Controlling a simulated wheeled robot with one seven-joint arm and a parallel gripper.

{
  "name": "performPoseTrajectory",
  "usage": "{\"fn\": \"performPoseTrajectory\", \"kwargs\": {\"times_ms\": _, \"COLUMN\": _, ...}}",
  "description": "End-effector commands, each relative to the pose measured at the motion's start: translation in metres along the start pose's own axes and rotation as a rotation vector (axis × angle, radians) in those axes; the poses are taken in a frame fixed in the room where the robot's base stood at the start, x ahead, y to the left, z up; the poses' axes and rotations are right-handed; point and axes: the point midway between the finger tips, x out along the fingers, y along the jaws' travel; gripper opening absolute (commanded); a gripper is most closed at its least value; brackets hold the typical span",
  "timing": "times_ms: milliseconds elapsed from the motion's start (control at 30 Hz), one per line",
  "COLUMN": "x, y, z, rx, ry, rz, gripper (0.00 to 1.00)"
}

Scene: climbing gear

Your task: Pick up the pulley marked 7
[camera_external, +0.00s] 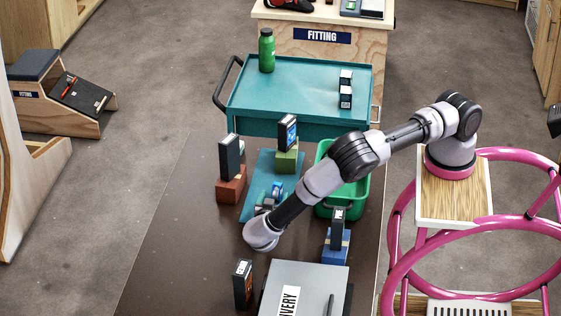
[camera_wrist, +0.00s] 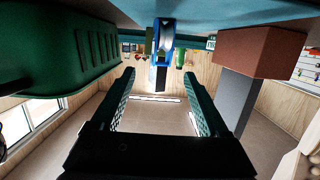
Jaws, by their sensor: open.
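A blue pulley (camera_external: 277,191) with a silvery wheel lies on the teal mat (camera_external: 252,203) on the dark table. In the wrist view, which shows the scene upside down, the pulley (camera_wrist: 166,40) is just beyond my fingertips, roughly centred between them. No number can be read on it. My gripper (camera_wrist: 160,74) is open, with nothing between its fingers. In the external view my gripper is largely hidden by the arm, low over the near part of the mat.
Black boxes stand on a red-brown block (camera_external: 230,190), a green block (camera_external: 286,160) and a blue block (camera_external: 335,250). The red-brown block (camera_wrist: 258,52) and green bin (camera_wrist: 60,45) flank my gripper. A grey case (camera_external: 300,285) and another black box (camera_external: 243,284) are at the front.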

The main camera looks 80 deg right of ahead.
Motion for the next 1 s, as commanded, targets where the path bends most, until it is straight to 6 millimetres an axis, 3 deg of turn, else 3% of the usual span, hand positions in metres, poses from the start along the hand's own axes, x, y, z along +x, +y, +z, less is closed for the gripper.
{"fn": "performPoseTrajectory", "kwargs": {"times_ms": 400, "x": 0.050, "y": -0.002, "z": 0.000, "rx": 0.000, "ry": -0.001, "rz": 0.002, "gripper": 0.78}}
{"fn": "performPoseTrajectory", "kwargs": {"times_ms": 700, "x": 0.055, "y": -0.002, "z": 0.000, "rx": 0.000, "ry": -0.002, "rz": 0.000, "gripper": 0.78}}
{"fn": "performPoseTrajectory", "kwargs": {"times_ms": 900, "x": 0.055, "y": -0.002, "z": 0.000, "rx": 0.000, "ry": -0.002, "rz": 0.000, "gripper": 0.01}}
{"fn": "performPoseTrajectory", "kwargs": {"times_ms": 1000, "x": 0.055, "y": -0.002, "z": 0.000, "rx": 0.000, "ry": -0.002, "rz": 0.000, "gripper": 0.00}}
